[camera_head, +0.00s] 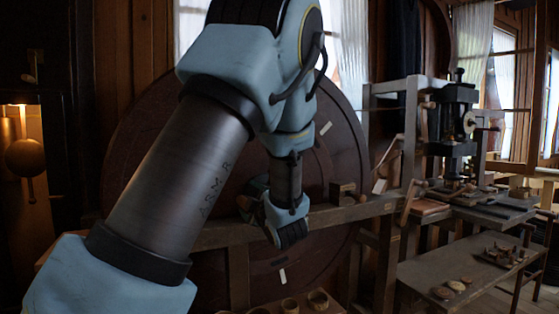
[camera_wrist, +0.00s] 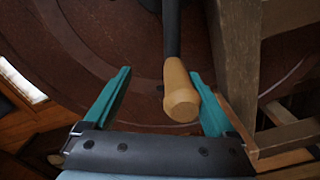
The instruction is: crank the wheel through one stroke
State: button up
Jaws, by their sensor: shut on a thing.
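The large dark red-brown wheel (camera_head: 350,165) stands upright behind my arm, which hides much of its middle. Its face with round ridges also fills the back of the wrist view (camera_wrist: 110,45). The crank has a dark arm and a pale wooden handle (camera_wrist: 180,97). The handle lies between the teal fingers of my gripper (camera_wrist: 160,73), close against the right finger. My gripper is shut on the handle, though a gap seems to show by the left finger. In the head view my gripper (camera_head: 254,190) is in front of the wheel, its grip mostly hidden.
A wooden frame rail (camera_head: 345,212) crosses in front of the wheel, and its timber (camera_wrist: 235,50) is just right of the handle. A dark press (camera_head: 455,125) stands to the right above a low bench (camera_head: 425,278). Small wooden cups (camera_head: 318,298) stand below the wheel.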

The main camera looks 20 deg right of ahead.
jog(key=w+d+r+m+p, duration=0.1)
jog(key=d+r+m+p, duration=0.7)
jog(key=p, duration=0.5)
jog(key=shift+d+r+m, duration=0.15)
jog(key=shift+d+m, duration=0.4)
jog(key=shift+m, duration=0.15)
jog(key=shift+a+f, duration=0.15)
jog(key=shift+f, duration=0.1)
jog(key=s+d, duration=0.1)
jog(key=s, duration=1)
jog(key=shift+d, duration=0.2)
dwell(0.9)
